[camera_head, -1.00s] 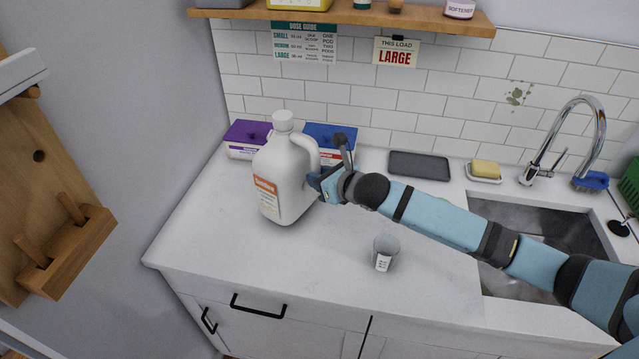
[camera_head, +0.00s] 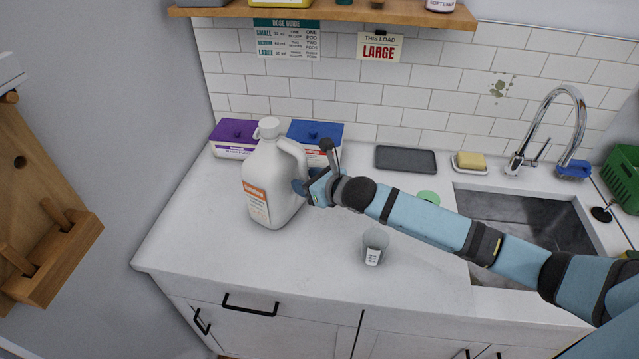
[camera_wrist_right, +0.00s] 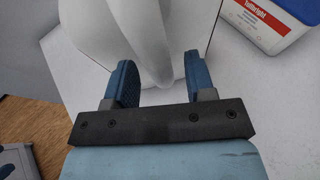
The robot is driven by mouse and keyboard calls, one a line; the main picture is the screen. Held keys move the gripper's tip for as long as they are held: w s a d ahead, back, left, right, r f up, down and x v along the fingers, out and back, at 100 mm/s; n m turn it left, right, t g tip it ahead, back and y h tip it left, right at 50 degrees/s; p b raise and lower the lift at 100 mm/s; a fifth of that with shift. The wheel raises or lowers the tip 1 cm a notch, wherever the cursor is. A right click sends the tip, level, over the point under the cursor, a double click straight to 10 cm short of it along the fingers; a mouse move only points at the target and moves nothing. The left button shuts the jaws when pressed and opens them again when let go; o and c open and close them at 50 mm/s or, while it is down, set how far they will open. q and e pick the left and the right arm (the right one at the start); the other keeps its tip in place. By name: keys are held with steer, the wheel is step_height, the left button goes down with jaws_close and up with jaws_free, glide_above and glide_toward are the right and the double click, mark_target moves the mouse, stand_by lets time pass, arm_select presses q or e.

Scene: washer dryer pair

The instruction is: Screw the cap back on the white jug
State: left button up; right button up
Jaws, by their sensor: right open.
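The white jug (camera_head: 268,185), with an orange label, stands upright on the counter. A white cap-like top (camera_head: 268,127) shows on its neck; I cannot tell whether it is a cap screwed tight. A pale green round thing (camera_head: 428,197) lies on the counter, partly hidden behind my right arm. My right gripper (camera_head: 306,187) is low at the jug's handle side. In the right wrist view, my open right gripper (camera_wrist_right: 162,82) has its fingers on either side of the white jug's handle (camera_wrist_right: 150,45), with a gap showing. My left gripper is not in view.
Purple (camera_head: 235,138) and blue (camera_head: 315,140) boxes stand behind the jug. A clear measuring cup (camera_head: 374,247) stands at the front. A dark tray (camera_head: 406,160), soap dish (camera_head: 470,163) and sink (camera_head: 525,225) are to the right. The counter left of the cup is clear.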

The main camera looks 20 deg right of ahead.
steer(key=b+v, duration=0.1)
steer(key=v, duration=1)
steer(key=shift+s+r, duration=0.15)
steer(key=shift+s, duration=0.1)
steer(key=shift+d, duration=0.1)
